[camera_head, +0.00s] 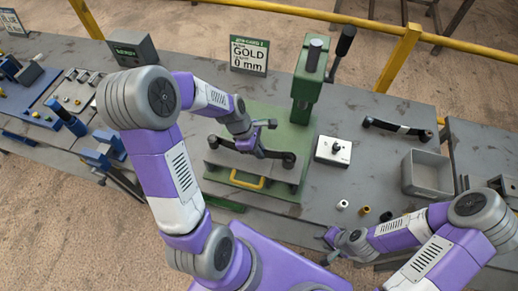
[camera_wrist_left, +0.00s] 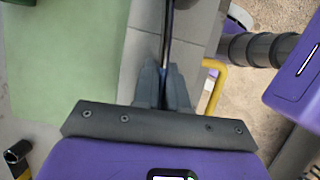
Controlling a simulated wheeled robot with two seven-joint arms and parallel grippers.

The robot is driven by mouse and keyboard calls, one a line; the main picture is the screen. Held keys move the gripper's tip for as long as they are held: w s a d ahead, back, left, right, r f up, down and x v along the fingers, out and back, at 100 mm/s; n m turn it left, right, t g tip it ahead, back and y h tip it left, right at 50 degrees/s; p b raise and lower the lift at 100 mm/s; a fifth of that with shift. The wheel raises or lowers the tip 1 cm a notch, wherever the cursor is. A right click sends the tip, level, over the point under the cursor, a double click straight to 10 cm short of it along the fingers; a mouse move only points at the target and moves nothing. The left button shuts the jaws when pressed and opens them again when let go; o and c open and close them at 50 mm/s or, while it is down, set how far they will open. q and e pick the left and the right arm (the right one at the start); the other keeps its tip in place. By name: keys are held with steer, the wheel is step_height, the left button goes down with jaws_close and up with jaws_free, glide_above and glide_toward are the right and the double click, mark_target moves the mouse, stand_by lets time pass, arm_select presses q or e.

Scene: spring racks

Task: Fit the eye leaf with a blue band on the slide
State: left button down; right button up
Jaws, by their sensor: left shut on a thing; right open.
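The eye leaf (camera_head: 277,155) is a dark bar with a round eye at each end. My left gripper (camera_head: 254,148) is shut on its middle, over the grey slide (camera_head: 218,158) on the green base. In the left wrist view the leaf (camera_wrist_left: 169,35) runs between the fingers of my left gripper (camera_wrist_left: 163,78). A trace of blue shows at the fingertips; the rest of the band is hidden. I cannot tell whether the leaf touches the slide. The slide has a yellow handle (camera_head: 247,181). My right gripper (camera_head: 333,238) is open and empty near the table's front edge.
A green press (camera_head: 308,85) stands behind the slide. A second dark leaf with a white band (camera_head: 396,127) lies back right. A white box (camera_head: 333,150), grey tray (camera_head: 427,174) and small white (camera_head: 342,205), gold (camera_head: 365,210) and black (camera_head: 386,216) bushes stand right. A sign (camera_head: 249,55) reads GOLD 0 mm.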

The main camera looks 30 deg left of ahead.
arm_select(q)
steer(key=shift+f+b, duration=0.3)
steer(key=shift+f, duration=0.15)
steer(key=c, duration=1.1)
jaws_free()
steer(key=shift+o, duration=0.3)
steer(key=o, duration=0.4)
steer(key=shift+r, duration=0.1)
step_height(320, 180, up, 7)
steer(key=p, duration=0.7)
